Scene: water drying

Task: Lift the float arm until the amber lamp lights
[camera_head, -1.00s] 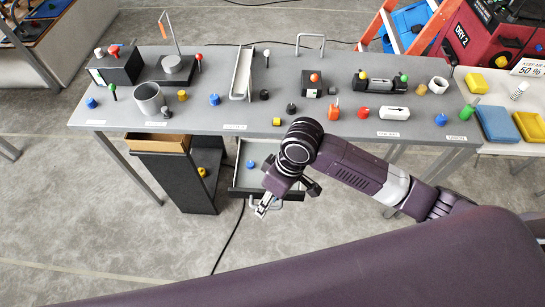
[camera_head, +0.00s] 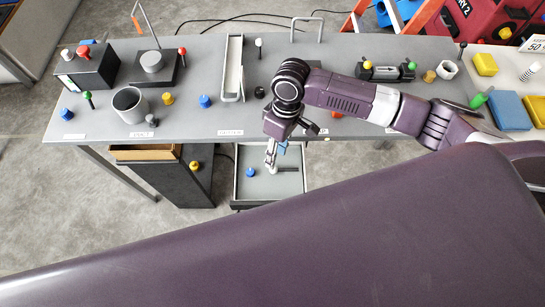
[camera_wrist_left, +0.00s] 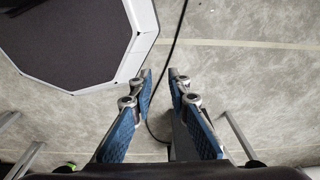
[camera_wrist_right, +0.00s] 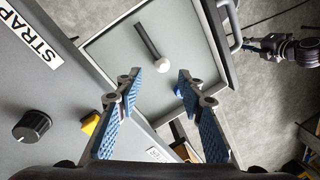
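A dark rod (camera_wrist_right: 148,41) with a white ball (camera_wrist_right: 167,65) at one end, which looks like the float arm, lies in the grey open tray (camera_wrist_right: 110,45) under the table edge. The rod also shows in the head view (camera_head: 289,170). My right gripper (camera_wrist_right: 158,76) is open and empty; the white ball appears between its fingertips, but I cannot tell the remaining distance. In the head view, my right gripper (camera_head: 271,158) is over the tray. My left gripper (camera_wrist_left: 160,72) is open and empty above the floor. I cannot tell which part is the amber lamp.
A blue knob (camera_head: 250,172) stands in the tray. A black cabinet (camera_head: 180,180) with a yellow knob (camera_head: 194,165) is left of it. The grey table (camera_head: 215,60) above carries a cup (camera_head: 129,104), boxes and several knobs. Floor in front is clear.

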